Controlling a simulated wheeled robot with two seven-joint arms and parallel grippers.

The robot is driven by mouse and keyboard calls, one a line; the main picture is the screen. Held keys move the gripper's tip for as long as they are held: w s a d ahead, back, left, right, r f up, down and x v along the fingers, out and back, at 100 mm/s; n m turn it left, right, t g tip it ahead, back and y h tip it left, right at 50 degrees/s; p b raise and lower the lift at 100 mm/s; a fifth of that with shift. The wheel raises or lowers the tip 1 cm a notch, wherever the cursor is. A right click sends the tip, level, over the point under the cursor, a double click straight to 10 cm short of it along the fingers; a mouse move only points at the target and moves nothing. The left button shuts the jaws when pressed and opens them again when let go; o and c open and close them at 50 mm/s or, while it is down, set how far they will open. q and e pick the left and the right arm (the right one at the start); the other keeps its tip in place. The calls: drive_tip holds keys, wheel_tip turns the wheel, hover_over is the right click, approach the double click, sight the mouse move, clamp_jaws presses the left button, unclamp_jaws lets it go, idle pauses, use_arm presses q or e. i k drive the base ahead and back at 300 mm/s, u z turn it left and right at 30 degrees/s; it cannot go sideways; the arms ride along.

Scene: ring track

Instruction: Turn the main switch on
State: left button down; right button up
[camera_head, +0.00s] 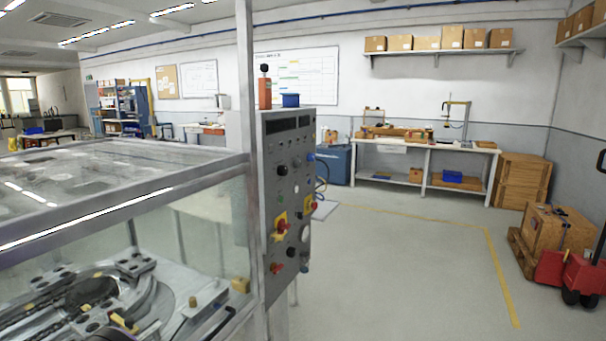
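A grey control box (287,150) stands upright on the near side of a glass-walled machine, near the middle of the head view. Its face is seen at a steep angle and carries several knobs and buttons. A red switch on a yellow plate (281,223) sits low on the left of the face. Another red and yellow control (310,205) is at its right edge, and a red knob (277,268) is lower down. I cannot tell for certain which is the main switch, nor its position. Neither of my grippers is in view.
The glass enclosure (120,200) with a metal frame and a ring track (105,295) inside fills the left. The floor (400,270) right of the box is open. A workbench (430,150) stands at the back; a red pallet truck (580,275) and crates (555,230) stand right.

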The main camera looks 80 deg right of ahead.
sight(282, 227)
drive_tip(key=z, duration=2.35)
drive_tip(key=k, duration=0.6)
drive_tip(key=z, duration=0.7)
drive_tip(key=i, duration=0.55)
drive_tip(key=z, duration=0.9)
drive_tip(key=i, duration=1.75)
drive_tip(key=u, duration=0.6)
